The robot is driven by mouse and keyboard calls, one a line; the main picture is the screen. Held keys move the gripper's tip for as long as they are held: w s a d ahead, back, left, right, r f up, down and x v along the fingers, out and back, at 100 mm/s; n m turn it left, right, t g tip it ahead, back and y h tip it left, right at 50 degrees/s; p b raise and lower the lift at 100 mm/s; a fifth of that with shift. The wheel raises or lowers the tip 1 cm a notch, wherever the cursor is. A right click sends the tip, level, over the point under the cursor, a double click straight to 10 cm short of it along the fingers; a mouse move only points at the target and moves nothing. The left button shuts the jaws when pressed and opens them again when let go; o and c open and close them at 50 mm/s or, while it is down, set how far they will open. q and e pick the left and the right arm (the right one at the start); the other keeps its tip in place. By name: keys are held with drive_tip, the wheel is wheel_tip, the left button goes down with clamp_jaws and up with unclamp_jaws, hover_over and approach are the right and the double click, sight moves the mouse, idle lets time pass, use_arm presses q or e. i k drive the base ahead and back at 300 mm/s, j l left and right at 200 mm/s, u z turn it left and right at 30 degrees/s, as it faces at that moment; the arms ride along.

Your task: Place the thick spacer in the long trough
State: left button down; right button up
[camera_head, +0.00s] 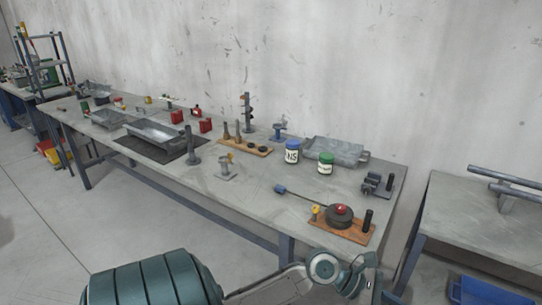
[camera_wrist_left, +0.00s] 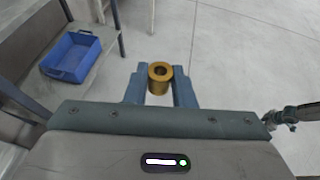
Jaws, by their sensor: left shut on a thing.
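In the left wrist view my left gripper (camera_wrist_left: 160,88) is shut on a brass-coloured hollow cylinder with a wide rim (camera_wrist_left: 160,72), which I take to be the thick spacer. It is held between the two blue fingers, its open end facing the camera, with grey floor behind it. I cannot tell which is the long trough. My left gripper and the spacer are not visible in the head view.
The long bench (camera_head: 225,185) carries a blue-lidded jar (camera_head: 292,153), a green-lidded jar (camera_head: 326,163), a wooden board with a red-topped round part (camera_head: 340,217), a dark post (camera_head: 193,146) and red blocks. A blue bin (camera_wrist_left: 75,55) shows in the wrist view. The bench's front middle has bare space.

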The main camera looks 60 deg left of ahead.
sight(155, 134)
drive_tip(key=j+u, duration=0.3)
drive_tip(key=j, duration=0.15)
drive_tip(key=i+j+u, duration=0.1)
drive_tip(key=j+u, duration=0.25)
drive_tip(key=i+j+u, duration=0.1)
drive_tip(key=j+u, duration=0.2)
drive_tip(key=j, duration=0.25)
drive_tip(key=i+j+u, duration=0.15)
drive_tip(key=j+u, duration=0.15)
drive_tip(key=i+j, duration=0.2)
drive_tip(key=j, duration=0.25)
drive_tip(key=i+j+u, duration=0.1)
drive_tip(key=j, duration=0.3)
drive_tip(key=i+j, duration=0.5)
drive_tip(key=j, duration=0.35)
drive_tip(key=i+j+u, duration=0.1)
drive_tip(key=j, duration=0.3)
drive_tip(key=i+j, duration=0.55)
drive_tip(key=j, duration=0.25)
drive_tip(key=u, duration=0.05)
